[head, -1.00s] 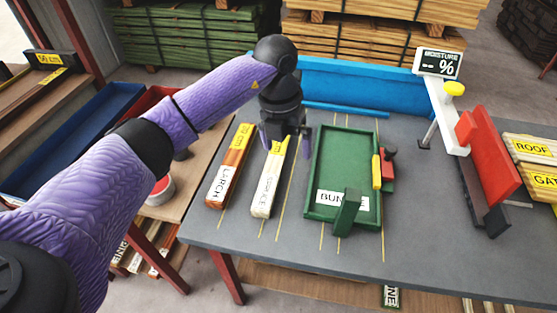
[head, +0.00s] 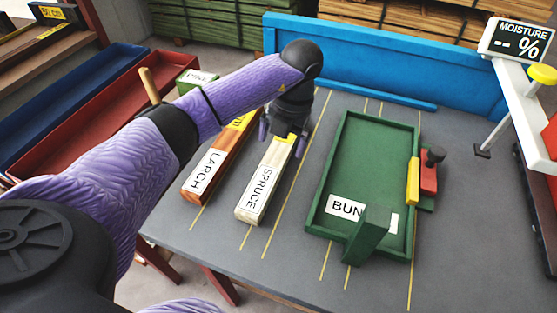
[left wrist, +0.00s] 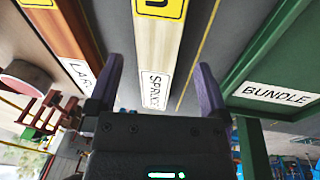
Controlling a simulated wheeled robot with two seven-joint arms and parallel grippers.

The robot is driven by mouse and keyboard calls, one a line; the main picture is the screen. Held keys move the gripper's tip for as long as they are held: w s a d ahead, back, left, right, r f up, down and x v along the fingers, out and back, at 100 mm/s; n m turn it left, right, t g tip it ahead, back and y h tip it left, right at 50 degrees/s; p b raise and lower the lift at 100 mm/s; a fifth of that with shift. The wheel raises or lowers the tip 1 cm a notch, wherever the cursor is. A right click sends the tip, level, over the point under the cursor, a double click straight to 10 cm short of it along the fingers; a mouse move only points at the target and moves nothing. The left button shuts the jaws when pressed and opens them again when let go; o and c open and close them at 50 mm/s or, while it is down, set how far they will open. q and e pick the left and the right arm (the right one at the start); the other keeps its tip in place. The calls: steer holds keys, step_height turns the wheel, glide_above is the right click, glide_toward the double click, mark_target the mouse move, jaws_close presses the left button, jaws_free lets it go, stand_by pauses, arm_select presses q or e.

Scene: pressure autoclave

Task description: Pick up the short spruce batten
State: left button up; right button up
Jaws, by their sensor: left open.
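The short spruce batten (head: 262,190) is pale wood with a white SPRUCE label and a yellow far end. It lies on the grey table, between the reddish larch batten (head: 213,165) and the green bundle tray (head: 325,180). My left gripper (head: 283,143) is open at the far end of the spruce batten, one finger towards each side. In the left wrist view the spruce batten (left wrist: 157,48) runs between the two spread fingers of the left gripper (left wrist: 160,78). I cannot tell whether the fingers reach down beside it. My right gripper is not in view.
The tray has a green upright block (head: 367,235) at its near end and a red and yellow clamp (head: 427,180) on its right side. A moisture meter (head: 517,40) stands at the right. A blue rail (head: 370,60) bounds the table's back.

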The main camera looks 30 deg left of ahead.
mark_target(278, 154)
arm_select(q)
steer(key=f, duration=0.2)
steer(key=f+b, duration=0.1)
steer(key=shift+s+a+f, duration=0.3)
steer(key=shift+f, duration=0.1)
steer(key=shift+r, duration=0.1)
steer(key=c, duration=1.3)
jaws_close()
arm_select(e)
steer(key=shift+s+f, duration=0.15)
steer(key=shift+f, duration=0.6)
